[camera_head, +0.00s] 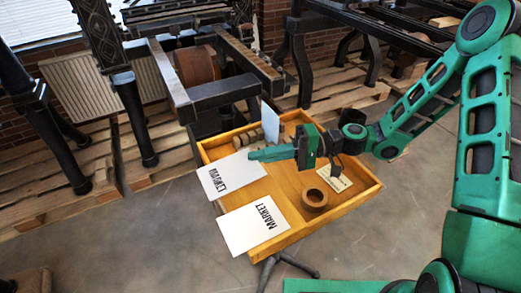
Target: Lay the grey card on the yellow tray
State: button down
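The yellow-orange wooden tray (351,202) is a shallow open box on a stand in the middle of the view. A blue-grey card (270,122) shows upright at its back, just behind my gripper. My gripper (252,155) reaches left over the tray, with its green fingers seen side-on. I cannot tell whether the fingers are apart, or whether they touch the card. A white card with upside-down dark letters (232,174) lies below the fingertips across the left edge. A white card reading MARKET (252,227) lies at the front left edge.
A brown ring-shaped roll (314,199) and a small cream card (335,178) lie in the tray. Rollers (243,139) lie at its back left. Dark hand presses (211,95) stand close behind on wooden pallets. The grey floor (150,240) at front left is mostly clear.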

jog(key=shift+s+a+f, duration=0.1)
jog(key=shift+f, duration=3.2)
jog(key=shift+f, duration=0.1)
jog(key=c, duration=2)
grip_release()
jog(key=shift+c, duration=0.2)
jog(key=shift+c, duration=0.8)
